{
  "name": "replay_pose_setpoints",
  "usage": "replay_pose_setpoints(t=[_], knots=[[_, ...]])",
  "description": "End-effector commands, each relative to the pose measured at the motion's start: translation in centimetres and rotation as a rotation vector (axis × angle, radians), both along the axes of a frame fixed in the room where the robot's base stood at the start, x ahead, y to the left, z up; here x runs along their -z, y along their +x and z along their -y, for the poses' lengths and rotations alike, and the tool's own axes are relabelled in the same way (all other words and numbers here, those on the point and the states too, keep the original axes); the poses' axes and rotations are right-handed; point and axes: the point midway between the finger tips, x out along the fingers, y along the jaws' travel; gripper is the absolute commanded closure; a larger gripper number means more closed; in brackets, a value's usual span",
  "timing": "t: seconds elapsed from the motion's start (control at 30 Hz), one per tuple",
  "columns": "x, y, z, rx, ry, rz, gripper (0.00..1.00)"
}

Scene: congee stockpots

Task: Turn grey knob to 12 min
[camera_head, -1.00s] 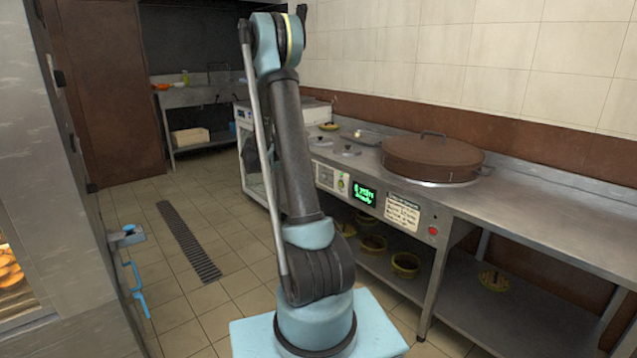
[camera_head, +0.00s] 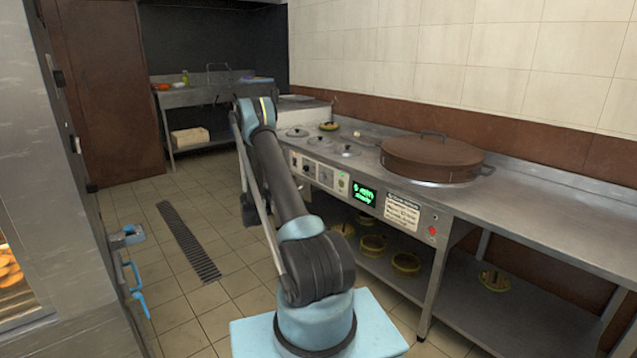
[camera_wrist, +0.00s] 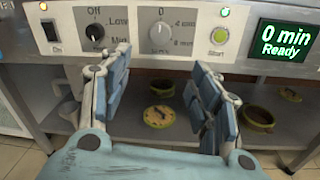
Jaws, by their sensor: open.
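The grey knob (camera_wrist: 161,34) is on the front panel in the wrist view, with "0" printed above it and smaller marks at its right. Its pointer appears to be upward, near the 0. The green display (camera_wrist: 283,41) to its right reads "0 min Ready". My gripper (camera_wrist: 160,66) is open and empty, its two blue-padded fingers spread below and to either side of the grey knob, apart from it. The head view shows the panel's green display (camera_head: 364,193); my gripper is hidden there behind the arm.
A black knob (camera_wrist: 95,33) marked Off, Low and Mid is left of the grey knob. A switch (camera_wrist: 51,32) is farther left. A green Start button (camera_wrist: 219,36) lies between knob and display. Pots stand on the shelf below. A big brown lid (camera_head: 432,158) tops the counter.

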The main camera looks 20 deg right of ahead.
Motion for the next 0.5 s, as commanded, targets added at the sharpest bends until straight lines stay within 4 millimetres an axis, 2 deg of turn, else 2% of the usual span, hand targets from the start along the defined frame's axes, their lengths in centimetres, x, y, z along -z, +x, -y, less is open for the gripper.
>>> replay_pose_setpoints(t=[0.13, 0.27, 0.5], knots=[[0.4, 0.3, 0.4, 0.000, -0.013, -0.007, 0.43], [0.4, 0.8, 1.6, 0.001, -0.013, -0.007, 0.43], [0.4, 2.4, 5.4, 0.002, -0.013, -0.006, 0.43]])
